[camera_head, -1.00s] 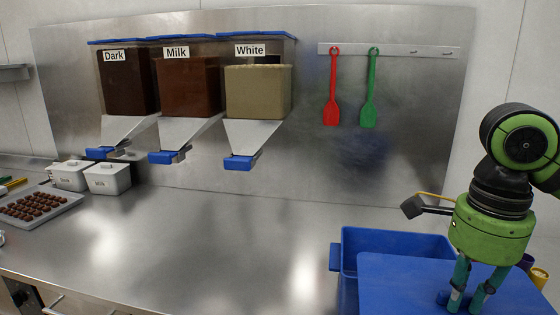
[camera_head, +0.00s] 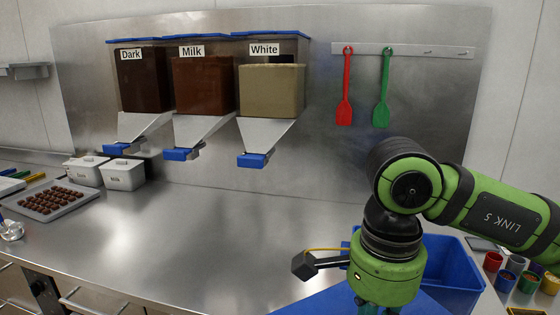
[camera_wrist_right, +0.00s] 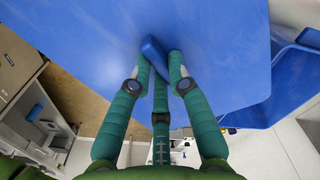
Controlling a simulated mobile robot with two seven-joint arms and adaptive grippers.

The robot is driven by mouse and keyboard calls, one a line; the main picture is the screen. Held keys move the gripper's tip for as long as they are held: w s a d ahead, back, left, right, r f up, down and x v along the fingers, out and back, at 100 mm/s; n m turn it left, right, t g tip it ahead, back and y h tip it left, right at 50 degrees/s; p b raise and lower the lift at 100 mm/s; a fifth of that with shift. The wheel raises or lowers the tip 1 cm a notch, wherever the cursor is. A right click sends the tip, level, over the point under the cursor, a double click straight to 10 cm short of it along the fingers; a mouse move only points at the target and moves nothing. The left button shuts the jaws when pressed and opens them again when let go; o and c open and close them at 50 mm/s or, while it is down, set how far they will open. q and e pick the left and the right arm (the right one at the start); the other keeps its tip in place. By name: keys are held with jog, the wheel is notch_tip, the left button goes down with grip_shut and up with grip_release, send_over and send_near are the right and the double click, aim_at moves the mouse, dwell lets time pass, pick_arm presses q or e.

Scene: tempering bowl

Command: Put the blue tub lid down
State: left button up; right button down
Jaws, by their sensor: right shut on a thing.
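The blue tub lid (camera_head: 315,302) is a flat blue panel held level at the bottom of the head view, left of the blue tub (camera_head: 455,268). In the right wrist view the lid (camera_wrist_right: 75,45) fills the upper part. My right gripper (camera_wrist_right: 160,62) is shut on the raised handle (camera_wrist_right: 153,52) of the lid. In the head view the right gripper (camera_head: 378,308) is mostly cut off by the bottom edge. The tub is open, partly hidden by my right arm. My left gripper is not in view.
The steel counter (camera_head: 215,225) is bare in the middle. A tray of chocolates (camera_head: 60,198) and white lidded boxes (camera_head: 122,174) are at the left. Several coloured cups (camera_head: 528,282) stand right of the tub. Hoppers (camera_head: 270,92) and spatulas (camera_head: 382,100) hang on the back panel.

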jog(key=s+a+f+n, duration=0.1)
jog(key=a+f+n, duration=0.3)
jog(key=f+n, duration=1.15)
jog(key=w+d+m, duration=0.2)
jog(key=d+m, duration=0.1)
jog(key=d, duration=0.7)
jog(key=shift+d+f, duration=0.15)
jog(key=shift+w, duration=0.15)
